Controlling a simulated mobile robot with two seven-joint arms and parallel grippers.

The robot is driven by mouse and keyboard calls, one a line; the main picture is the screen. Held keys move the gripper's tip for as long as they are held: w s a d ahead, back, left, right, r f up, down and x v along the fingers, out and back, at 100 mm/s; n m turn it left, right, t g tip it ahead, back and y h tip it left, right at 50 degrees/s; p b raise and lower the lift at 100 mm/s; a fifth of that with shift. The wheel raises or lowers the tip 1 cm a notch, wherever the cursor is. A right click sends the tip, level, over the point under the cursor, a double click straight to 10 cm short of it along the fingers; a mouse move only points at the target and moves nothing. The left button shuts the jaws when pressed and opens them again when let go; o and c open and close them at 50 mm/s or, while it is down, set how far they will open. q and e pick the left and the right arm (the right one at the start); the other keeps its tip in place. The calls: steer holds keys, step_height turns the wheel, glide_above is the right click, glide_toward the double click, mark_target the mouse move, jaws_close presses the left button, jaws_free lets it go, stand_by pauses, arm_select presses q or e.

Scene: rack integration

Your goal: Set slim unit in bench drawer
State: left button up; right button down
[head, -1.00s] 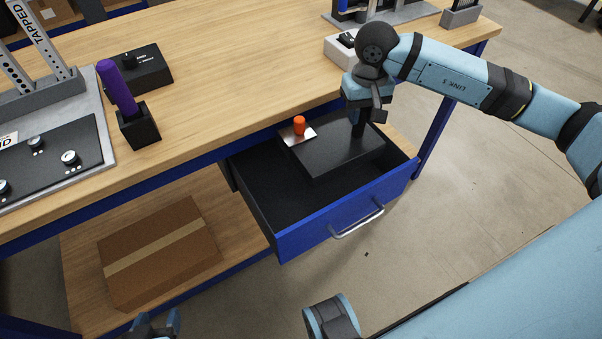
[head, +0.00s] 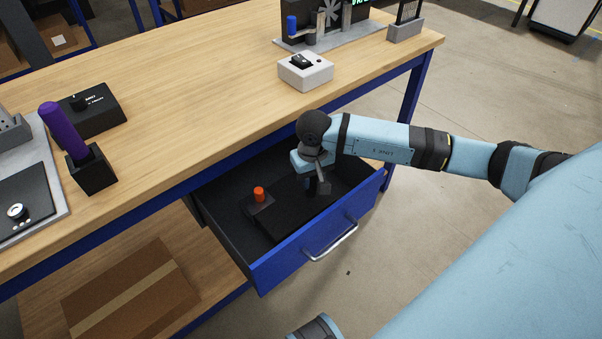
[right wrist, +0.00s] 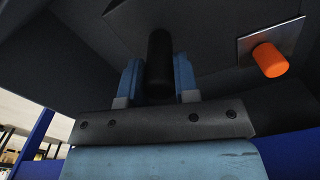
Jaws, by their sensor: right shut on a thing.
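The slim unit (head: 285,217) is a flat black box with an orange knob (head: 259,194) on a small plate at its left end. It is inside the open bench drawer (head: 322,240), below the rim. I cannot tell whether it touches the drawer floor. My right gripper (head: 316,180) is over the unit, shut on its upright black post. In the right wrist view the post (right wrist: 159,65) stands between the two blue fingers, with the orange knob (right wrist: 269,59) to the right. My left gripper is not in view.
The wooden bench top (head: 215,110) overhangs the drawer's back. On it stand a grey switch box (head: 306,73), a purple-handled tool in a black holder (head: 92,170) and a black box (head: 92,112). A cardboard box (head: 130,290) lies on the lower shelf.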

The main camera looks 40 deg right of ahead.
mark_target(301, 186)
steer(key=shift+w+a+f, duration=0.1)
steer(key=shift+w, duration=0.95)
steer(key=shift+w+a+f, duration=0.1)
steer(key=shift+w, duration=0.95)
steer(key=shift+f, duration=0.45)
steer(key=c, duration=1.3)
jaws_free()
steer(key=shift+s+f+b, duration=0.1)
steer(key=shift+f+b, duration=0.1)
steer(key=shift+b, duration=0.1)
steer(key=o, duration=0.4)
steer(key=shift+o, duration=0.2)
steer(key=shift+r, duration=0.15)
